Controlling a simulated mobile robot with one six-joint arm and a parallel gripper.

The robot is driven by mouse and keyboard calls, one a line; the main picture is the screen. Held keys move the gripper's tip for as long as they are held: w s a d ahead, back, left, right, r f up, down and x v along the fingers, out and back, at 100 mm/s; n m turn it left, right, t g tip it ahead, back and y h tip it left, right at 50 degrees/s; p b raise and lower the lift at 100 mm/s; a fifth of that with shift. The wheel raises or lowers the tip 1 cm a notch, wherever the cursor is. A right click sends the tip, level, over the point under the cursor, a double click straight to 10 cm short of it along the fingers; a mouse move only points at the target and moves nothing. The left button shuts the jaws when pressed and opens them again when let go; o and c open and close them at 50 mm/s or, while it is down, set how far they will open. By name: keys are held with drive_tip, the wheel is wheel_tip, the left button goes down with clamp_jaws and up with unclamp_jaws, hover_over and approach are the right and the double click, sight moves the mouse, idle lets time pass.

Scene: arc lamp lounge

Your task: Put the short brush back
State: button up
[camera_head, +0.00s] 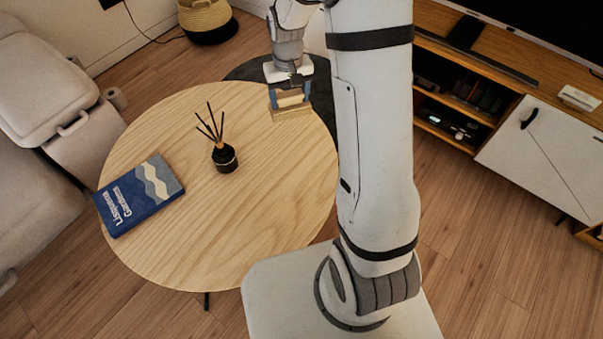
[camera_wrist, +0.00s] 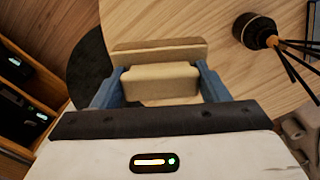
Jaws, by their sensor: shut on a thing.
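My gripper (camera_head: 290,94) is over the far right part of the round wooden table (camera_head: 250,220). Its two blue fingers are shut on the short brush (camera_head: 291,111), a small pale wooden block with a tan upper part. In the wrist view, my gripper (camera_wrist: 159,78) has a finger on each side of the brush (camera_wrist: 160,84), and its wider wooden part (camera_wrist: 160,48) lies beyond the fingertips. I cannot tell whether the brush touches the tabletop or hangs just above it.
A black reed diffuser (camera_head: 224,157) stands near the table's middle; its sticks stick up. A blue book (camera_head: 139,195) lies at the table's left. A wooden media cabinet (camera_head: 540,150) is at right, a sofa (camera_head: 45,90) at left, a woven basket (camera_head: 206,20) at the back.

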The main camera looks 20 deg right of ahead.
drive_tip(key=s+f+n+b, duration=0.5)
drive_tip(key=s+f+n, duration=0.2)
drive_tip(key=s+f, duration=0.25)
drive_tip(key=shift+d+f+b, duration=0.2)
drive_tip(key=shift+f+b, duration=1.3)
drive_tip(key=shift+f, duration=2.8)
drive_tip(key=shift+f, duration=0.1)
drive_tip(key=shift+f, duration=0.15)
drive_tip(key=o, duration=0.9)
drive_tip(key=shift+o, duration=0.2)
